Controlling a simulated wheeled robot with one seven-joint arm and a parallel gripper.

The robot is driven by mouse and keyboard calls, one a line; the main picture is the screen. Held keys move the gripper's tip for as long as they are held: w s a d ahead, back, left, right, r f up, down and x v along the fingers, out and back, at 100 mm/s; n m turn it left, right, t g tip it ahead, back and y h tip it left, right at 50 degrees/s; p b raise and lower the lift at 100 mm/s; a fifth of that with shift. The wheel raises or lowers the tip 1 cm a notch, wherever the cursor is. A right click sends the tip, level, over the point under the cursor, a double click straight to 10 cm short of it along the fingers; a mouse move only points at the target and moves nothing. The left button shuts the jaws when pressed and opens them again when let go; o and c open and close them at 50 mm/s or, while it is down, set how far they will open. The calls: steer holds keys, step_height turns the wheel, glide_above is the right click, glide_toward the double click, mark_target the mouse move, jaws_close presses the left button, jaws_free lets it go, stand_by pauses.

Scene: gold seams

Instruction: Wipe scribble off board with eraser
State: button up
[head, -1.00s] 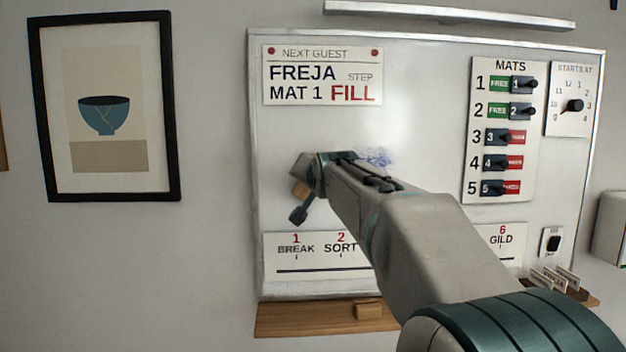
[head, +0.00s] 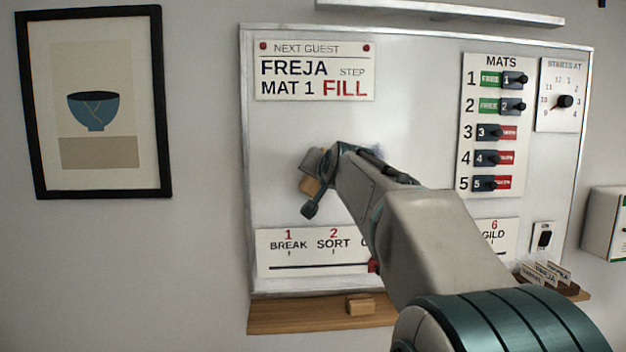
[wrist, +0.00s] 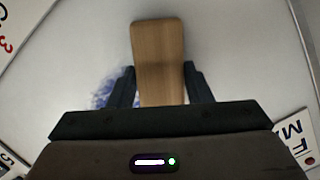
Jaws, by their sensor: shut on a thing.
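My gripper (wrist: 158,78) is shut on the wooden-backed eraser (wrist: 158,45), its fingers on either side of it. In the head view the eraser (head: 310,186) shows as a small tan piece in front of the middle-left of the white board (head: 285,140), partly hidden by my gripper. I cannot tell whether it touches the board. The scribble is a faint blue-violet smudge (wrist: 108,90) just left of the fingers in the wrist view. In the head view only a bit of the scribble (head: 376,152) shows beside my arm, which hides the rest.
A name card (head: 315,70) is above, a step strip (head: 300,250) below, and a mats panel (head: 495,125) with sliders and a dial (head: 562,101) at right. A wooden ledge (head: 290,316) under the board holds a small wooden block (head: 360,304). Bare board lies left of my gripper.

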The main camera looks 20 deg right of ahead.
steer(key=s+d+b, duration=0.1)
steer(key=d+b, duration=0.5)
steer(key=d, duration=0.4)
steer(key=shift+s+d, duration=0.15)
steer(key=shift+s, duration=0.25)
stand_by(0.4)
steer(key=shift+d, duration=0.1)
